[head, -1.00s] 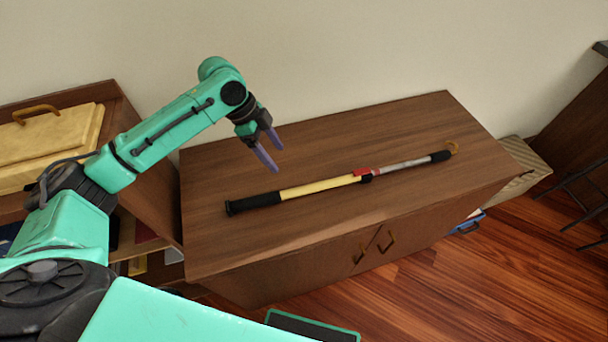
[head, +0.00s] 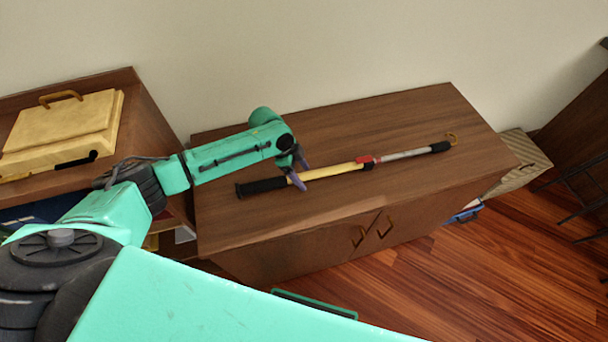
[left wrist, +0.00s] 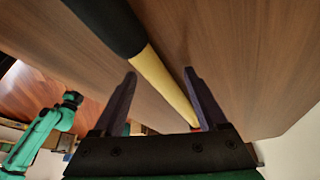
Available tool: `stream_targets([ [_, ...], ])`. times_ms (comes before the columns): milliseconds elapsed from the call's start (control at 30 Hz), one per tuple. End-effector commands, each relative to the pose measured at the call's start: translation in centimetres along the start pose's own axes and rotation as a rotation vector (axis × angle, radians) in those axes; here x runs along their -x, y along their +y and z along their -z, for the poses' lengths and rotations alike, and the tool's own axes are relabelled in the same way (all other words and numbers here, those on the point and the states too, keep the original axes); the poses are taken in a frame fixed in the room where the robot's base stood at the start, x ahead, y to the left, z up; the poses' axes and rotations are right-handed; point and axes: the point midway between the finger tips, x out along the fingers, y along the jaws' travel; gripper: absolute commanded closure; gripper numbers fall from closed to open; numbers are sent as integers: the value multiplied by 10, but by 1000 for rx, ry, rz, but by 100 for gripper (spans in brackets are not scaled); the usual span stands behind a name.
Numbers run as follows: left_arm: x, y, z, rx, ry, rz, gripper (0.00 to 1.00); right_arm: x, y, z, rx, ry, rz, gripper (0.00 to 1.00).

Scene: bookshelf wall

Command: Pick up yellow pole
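The yellow pole (head: 333,171) lies on top of the brown cabinet (head: 240,220). It has a black grip at its left end, a red clamp in the middle, a grey section and a small hook at its right end. My left gripper (head: 300,172) is at the yellow section, near the black grip. In the left wrist view the pole (left wrist: 165,85) runs between the two open purple fingers (left wrist: 160,95), and the fingers stand apart. I cannot tell how far above the cabinet top the fingertips are. My right gripper is not seen in the head view.
A lower shelf unit at the left holds a yellow case (head: 65,130) with a handle. A striped box (head: 515,160) and a blue item (head: 465,215) are right of the cabinet. The wall rises behind it. Wooden floor (head: 440,285) is open in front.

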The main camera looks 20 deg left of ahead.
Motion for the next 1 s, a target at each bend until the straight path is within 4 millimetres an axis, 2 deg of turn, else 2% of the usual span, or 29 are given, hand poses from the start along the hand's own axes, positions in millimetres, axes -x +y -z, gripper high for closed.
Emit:
stream_targets([
  [33, 0, 0, 0, 0, 0, 0, 43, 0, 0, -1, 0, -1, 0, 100],
  [167, 0, 0, 0, 0, 0, 0, 93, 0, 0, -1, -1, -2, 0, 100],
  [200, 0, 0, 0, 0, 0, 0, 100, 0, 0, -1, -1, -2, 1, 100],
  [1000, 1, -1, 0, 1, 1, 1, 100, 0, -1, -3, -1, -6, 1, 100],
])
